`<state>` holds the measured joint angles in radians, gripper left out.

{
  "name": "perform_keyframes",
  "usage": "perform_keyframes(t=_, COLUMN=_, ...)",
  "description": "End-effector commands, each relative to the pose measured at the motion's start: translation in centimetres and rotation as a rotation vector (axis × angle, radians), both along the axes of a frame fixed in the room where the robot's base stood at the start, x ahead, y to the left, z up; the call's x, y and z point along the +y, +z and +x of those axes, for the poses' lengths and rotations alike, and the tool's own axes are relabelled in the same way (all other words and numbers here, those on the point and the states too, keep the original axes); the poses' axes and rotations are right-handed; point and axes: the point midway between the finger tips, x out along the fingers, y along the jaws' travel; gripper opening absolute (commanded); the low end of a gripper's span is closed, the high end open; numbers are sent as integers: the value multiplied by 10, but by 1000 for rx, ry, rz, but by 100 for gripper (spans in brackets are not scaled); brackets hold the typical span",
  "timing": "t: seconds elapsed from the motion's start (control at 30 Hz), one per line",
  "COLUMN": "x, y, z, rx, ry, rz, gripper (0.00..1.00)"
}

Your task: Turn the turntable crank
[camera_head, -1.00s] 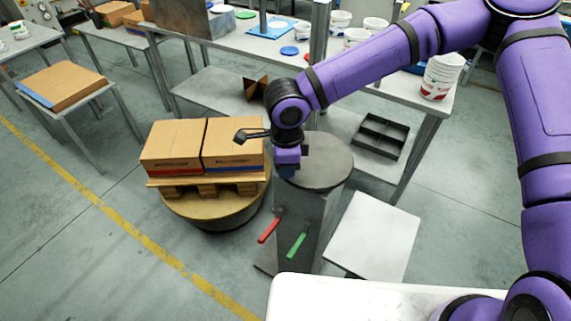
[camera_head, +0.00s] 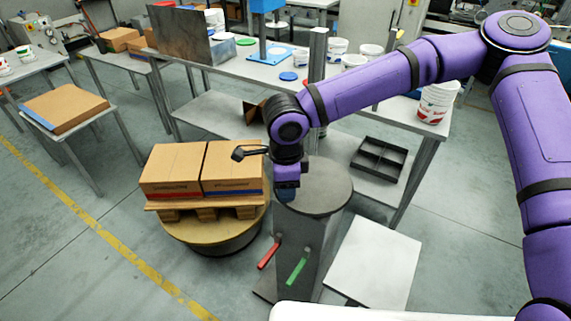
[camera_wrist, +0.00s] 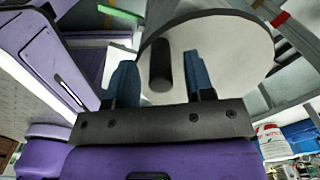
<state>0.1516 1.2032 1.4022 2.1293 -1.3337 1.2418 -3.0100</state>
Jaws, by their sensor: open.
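The turntable (camera_head: 205,242) is a round tan platform low on the left, carrying a pallet with two cardboard boxes (camera_head: 205,172). Beside it stands a grey pedestal with a round grey top (camera_head: 325,188). My gripper (camera_head: 286,196) points down over the left part of this top, its fingertips partly hidden in the head view. In the wrist view, a dark upright peg (camera_wrist: 160,65), likely the crank handle, stands on the pale disc (camera_wrist: 215,60). My open gripper (camera_wrist: 161,84) has its blue fingers apart, one on each side of the peg in the picture. I cannot tell whether either touches it.
A red lever (camera_head: 269,255) and a green lever (camera_head: 297,271) stick out of the pedestal's front. A white board (camera_head: 375,262) lies to its right. Behind is a workbench with buckets (camera_head: 437,102) above and a black divided tray (camera_head: 380,159) below.

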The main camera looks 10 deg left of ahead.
Motion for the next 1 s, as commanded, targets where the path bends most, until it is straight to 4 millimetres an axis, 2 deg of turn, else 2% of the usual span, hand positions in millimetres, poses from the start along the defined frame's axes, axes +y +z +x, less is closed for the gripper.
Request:
perform_keyframes(t=0.2, x=1, y=41, z=0, rx=1, ry=-1, rz=4, gripper=48)
perform_keyframes(t=0.4, x=0, y=70, z=1, rx=-1, ry=-1, rz=1, gripper=48)
perform_keyframes(t=0.6, x=0, y=82, z=0, rx=1, ry=-1, rz=0, gripper=48)
perform_keyframes(t=0.87, x=0, y=82, z=0, rx=1, ry=-1, rz=0, gripper=48)
perform_keyframes(t=1.0, x=-3, y=79, z=3, rx=15, ry=-42, rz=-15, gripper=16)
